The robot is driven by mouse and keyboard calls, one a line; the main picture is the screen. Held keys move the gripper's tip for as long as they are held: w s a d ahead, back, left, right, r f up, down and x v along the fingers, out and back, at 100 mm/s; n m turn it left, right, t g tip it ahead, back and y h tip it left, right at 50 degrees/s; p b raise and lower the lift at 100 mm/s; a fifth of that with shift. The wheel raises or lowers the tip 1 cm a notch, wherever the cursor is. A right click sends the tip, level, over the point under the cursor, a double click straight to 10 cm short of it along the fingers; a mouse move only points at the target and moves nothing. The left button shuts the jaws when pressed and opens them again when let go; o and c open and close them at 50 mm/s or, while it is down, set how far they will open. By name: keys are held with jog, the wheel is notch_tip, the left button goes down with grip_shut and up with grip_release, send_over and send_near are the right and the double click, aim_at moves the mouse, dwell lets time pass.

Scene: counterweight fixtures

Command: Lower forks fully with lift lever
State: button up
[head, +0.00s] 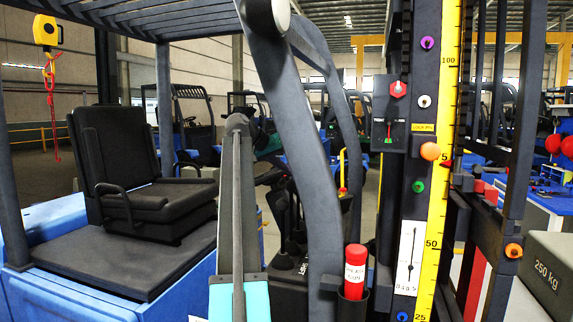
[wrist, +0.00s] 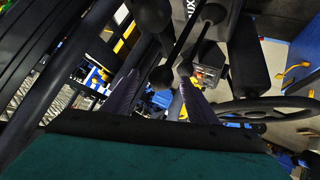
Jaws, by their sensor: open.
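Black control levers (head: 290,232) stand beside the seat in the head view, partly hidden behind a dark curved post. In the wrist view, round black lever knobs show at the top (wrist: 150,12), at the upper right (wrist: 213,13) and between my fingers (wrist: 162,77). I cannot tell which is the lift lever. My gripper (wrist: 157,72) is open, its two fingers on either side of the lower knob; contact is not clear. The mast has a yellow height scale (head: 434,245) with an orange ball (head: 430,151) near 75. The forks cannot be made out.
A black seat (head: 125,170) sits on the blue truck at left. A red cylinder (head: 355,272) stands in a holder right of the post. A grey 250 kg block (head: 545,270) is at right. A steering wheel (wrist: 265,108) curves close to the right finger.

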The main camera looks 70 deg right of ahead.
jog(key=shift+s+d+f, duration=0.35)
jog(key=shift+d+f, duration=0.1)
jog(key=c, duration=0.9)
dwell(0.6)
